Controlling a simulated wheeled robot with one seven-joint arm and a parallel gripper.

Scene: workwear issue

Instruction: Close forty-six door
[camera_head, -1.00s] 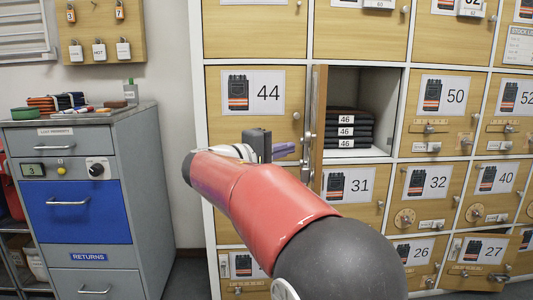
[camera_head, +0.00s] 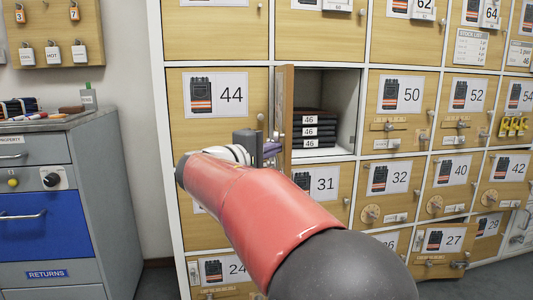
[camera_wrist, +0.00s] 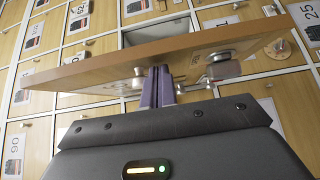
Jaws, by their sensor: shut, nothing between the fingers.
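The forty-six door (camera_head: 285,108) stands open, seen nearly edge-on at the left side of its compartment. In the wrist view the door (camera_wrist: 150,58) crosses the picture as a wooden panel, with a knob and a metal latch on the face toward me. My gripper (camera_head: 272,150) is shut and empty, its purple fingers just left of the door's lower part. In the wrist view my gripper (camera_wrist: 157,88) points at that face, between knob and latch. I cannot tell whether the fingers touch it. The open compartment (camera_head: 342,110) holds a stack of dark folded items labelled 46 (camera_head: 314,130).
Closed door 44 (camera_head: 220,135) is left of the open door, door 31 (camera_head: 325,205) below, door 50 (camera_head: 403,138) to the right. Door 27 (camera_head: 440,262) seems slightly ajar. A grey drawer cabinet (camera_head: 90,170) stands at the left, with a floor gap beside the lockers.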

